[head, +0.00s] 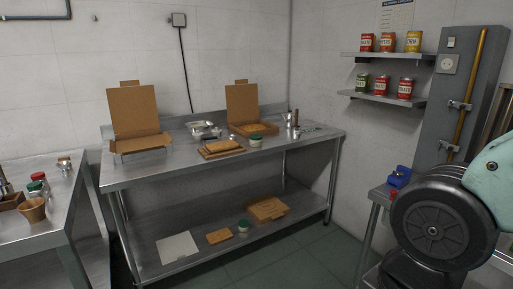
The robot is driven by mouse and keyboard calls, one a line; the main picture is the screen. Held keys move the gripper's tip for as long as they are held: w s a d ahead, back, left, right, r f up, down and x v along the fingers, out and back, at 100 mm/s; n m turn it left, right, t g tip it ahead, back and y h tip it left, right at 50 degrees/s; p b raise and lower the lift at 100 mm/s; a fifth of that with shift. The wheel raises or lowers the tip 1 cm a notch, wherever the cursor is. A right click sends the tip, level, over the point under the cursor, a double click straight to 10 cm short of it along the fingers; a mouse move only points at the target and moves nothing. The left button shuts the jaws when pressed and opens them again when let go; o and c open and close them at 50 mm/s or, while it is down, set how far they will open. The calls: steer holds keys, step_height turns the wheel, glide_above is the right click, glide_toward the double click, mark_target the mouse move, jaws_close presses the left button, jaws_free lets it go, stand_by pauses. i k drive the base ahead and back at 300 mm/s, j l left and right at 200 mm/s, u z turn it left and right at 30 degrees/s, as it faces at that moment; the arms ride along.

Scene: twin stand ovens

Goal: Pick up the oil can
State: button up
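A small silvery vessel with a thin upright spout (289,119) stands at the right end of the middle steel table's top. It looks like the oil can, but it is too small to be sure. A dark brown upright object stands close beside it on the right. My gripper is out of view; only part of my arm shows at the right edge, so I cannot see whether it holds anything.
Another steel table stands left. Cans line the wall shelves (384,98). A blue object (399,177) sits right. Green floor lies open in front.

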mark_target(290, 119)
steer(key=i, duration=2.2)
steer(key=i+j, duration=0.15)
steer(key=i, duration=2.05)
